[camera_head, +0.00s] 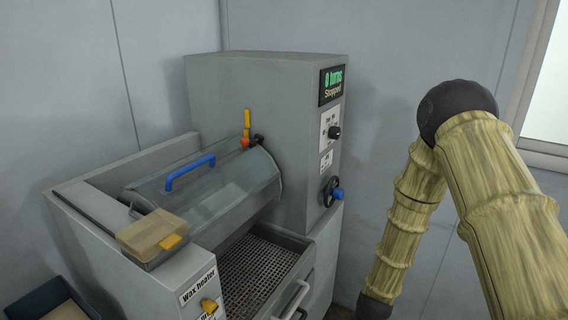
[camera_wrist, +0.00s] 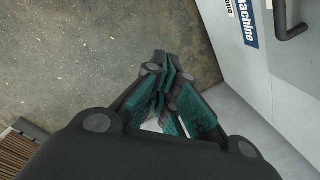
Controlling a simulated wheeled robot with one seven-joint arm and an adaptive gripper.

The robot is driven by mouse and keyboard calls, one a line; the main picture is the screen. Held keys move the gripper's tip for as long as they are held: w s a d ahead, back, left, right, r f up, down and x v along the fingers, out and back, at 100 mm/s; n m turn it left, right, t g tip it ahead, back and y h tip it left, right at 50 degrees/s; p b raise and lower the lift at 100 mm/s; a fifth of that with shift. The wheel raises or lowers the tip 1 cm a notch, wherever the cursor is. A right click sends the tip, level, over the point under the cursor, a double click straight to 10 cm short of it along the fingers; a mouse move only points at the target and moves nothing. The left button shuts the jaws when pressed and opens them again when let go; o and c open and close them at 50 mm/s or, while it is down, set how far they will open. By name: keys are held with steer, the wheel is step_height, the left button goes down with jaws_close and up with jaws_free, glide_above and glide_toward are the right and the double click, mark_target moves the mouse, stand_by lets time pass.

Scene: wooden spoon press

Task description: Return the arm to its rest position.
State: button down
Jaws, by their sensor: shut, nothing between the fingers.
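My gripper (camera_wrist: 170,88) shows in the wrist view, with its teal-padded fingers closed together and nothing between them. It points down past the side of the machine, over a speckled floor. In the head view my arm is bent at the right, with a dark elbow at the top and its lower part running down out of the frame. The gripper itself is not visible there. The grey machine (camera_head: 260,75) stands to the left of my arm, and its display reads "0 turns" and "Stopped". A clear drum cover with a blue handle (camera_head: 190,172) lies over its front part.
The "Wax heater" box (camera_head: 205,283) carries an amber block (camera_head: 152,235). A mesh tray (camera_head: 258,270) sits below the drum. A dark handle (camera_wrist: 291,28) on a pale panel is at the wrist view's upper right. Open floor (camera_wrist: 70,60) lies left of the gripper.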

steer(key=s+f+n, duration=0.2)
steer(key=s+n, duration=0.3)
steer(key=s, duration=0.4)
steer(key=s+d+f+n, duration=0.1)
steer(key=s+f+n, duration=0.2)
steer(key=s, duration=0.7)
steer(key=s+d+f+n+g, duration=0.1)
steer(key=s+f+n, duration=0.1)
steer(key=s+n, duration=0.5)
steer(key=s, duration=0.3)
steer(key=shift+f+h, duration=0.25)
steer(key=shift+h, duration=0.15)
